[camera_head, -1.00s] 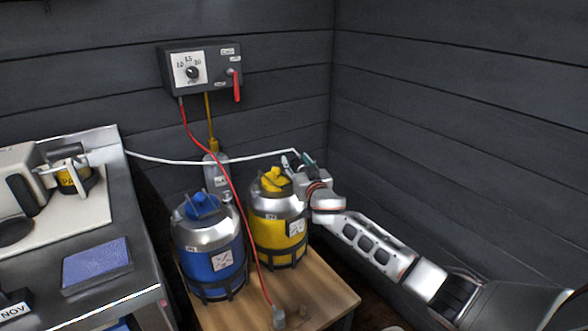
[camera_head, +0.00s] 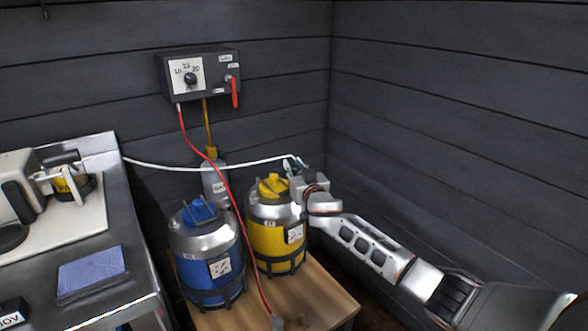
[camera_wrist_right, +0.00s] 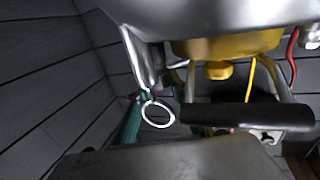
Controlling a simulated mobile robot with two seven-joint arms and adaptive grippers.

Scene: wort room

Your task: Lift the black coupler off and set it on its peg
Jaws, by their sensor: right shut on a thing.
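My right gripper (camera_head: 300,170) is at the upper right of the yellow keg (camera_head: 276,238), at the end of the white hose (camera_head: 215,168). It is shut on the black coupler. In the right wrist view the coupler's black handle (camera_wrist_right: 250,116) runs across the middle, with a metal ring (camera_wrist_right: 158,112) beside its left end. In the head view the coupler is mostly hidden by the gripper; whether it touches the keg I cannot tell. I cannot make out the peg. My left gripper is not in view.
A blue keg (camera_head: 210,262) stands left of the yellow one on a wooden stand (camera_head: 315,300). A red hose (camera_head: 218,165) hangs from the wall control box (camera_head: 205,75) across the kegs. A steel counter (camera_head: 135,220) is at left; dark plank walls close behind and right.

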